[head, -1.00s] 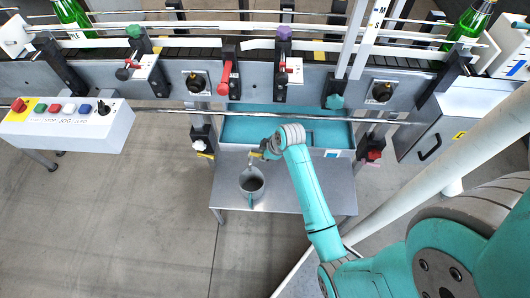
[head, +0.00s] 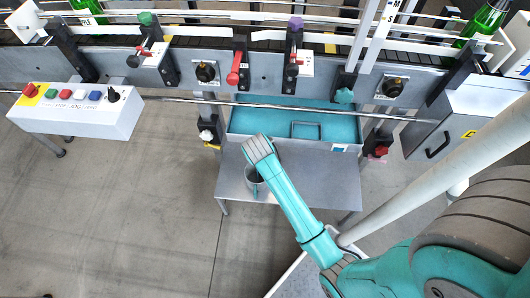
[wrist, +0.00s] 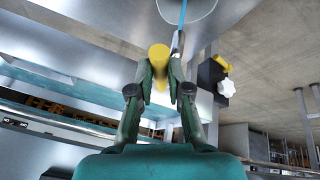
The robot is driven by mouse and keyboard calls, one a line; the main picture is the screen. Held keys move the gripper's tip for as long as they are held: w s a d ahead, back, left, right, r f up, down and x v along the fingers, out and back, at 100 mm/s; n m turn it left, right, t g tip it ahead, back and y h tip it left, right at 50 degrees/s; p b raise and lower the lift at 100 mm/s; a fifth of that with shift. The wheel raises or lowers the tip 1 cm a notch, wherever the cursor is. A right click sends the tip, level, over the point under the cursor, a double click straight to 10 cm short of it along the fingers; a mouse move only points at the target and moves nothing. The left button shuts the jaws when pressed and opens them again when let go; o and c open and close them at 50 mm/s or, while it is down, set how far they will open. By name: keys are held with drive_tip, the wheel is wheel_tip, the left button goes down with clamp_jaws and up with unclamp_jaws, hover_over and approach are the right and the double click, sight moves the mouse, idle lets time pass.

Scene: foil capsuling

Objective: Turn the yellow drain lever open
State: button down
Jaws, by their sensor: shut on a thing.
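The yellow drain lever (wrist: 158,56) shows in the wrist view as a yellow rounded end between the fingers of my gripper (wrist: 164,72). The gripper is shut on it, and the fingers cover part of the lever. In the head view my wrist hides the lever and the fingers, in front of the teal tray (head: 290,122). A grey mug (head: 251,185) stands on the metal shelf just below my wrist, partly hidden by my arm. Its rim also shows at the top of the wrist view (wrist: 196,10).
A black clamp with a white knob (wrist: 225,88) and a small yellow piece sits right of my fingers in the wrist view. The metal shelf (head: 325,190) is bare at its right. A button box (head: 75,110) stands at the left, with clear floor below.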

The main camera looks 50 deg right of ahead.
drive_tip(key=shift+w+a+m+g+h, duration=0.25)
drive_tip(key=shift+w+a+m+g, duration=0.15)
drive_tip(key=shift+m, duration=0.65)
drive_tip(key=shift+w+a+m+g+h, duration=0.25)
drive_tip(key=shift+w+a+m+g, duration=0.15)
drive_tip(key=shift+m, duration=0.65)
drive_tip(key=c, duration=1.4)
unclamp_jaws()
drive_tip(key=shift+a+r, duration=0.1)
drive_tip(key=shift+r, duration=0.05)
drive_tip(key=v, duration=1.1)
drive_tip(key=shift+s+a+r, duration=0.1)
drive_tip(key=shift+r, duration=0.25)
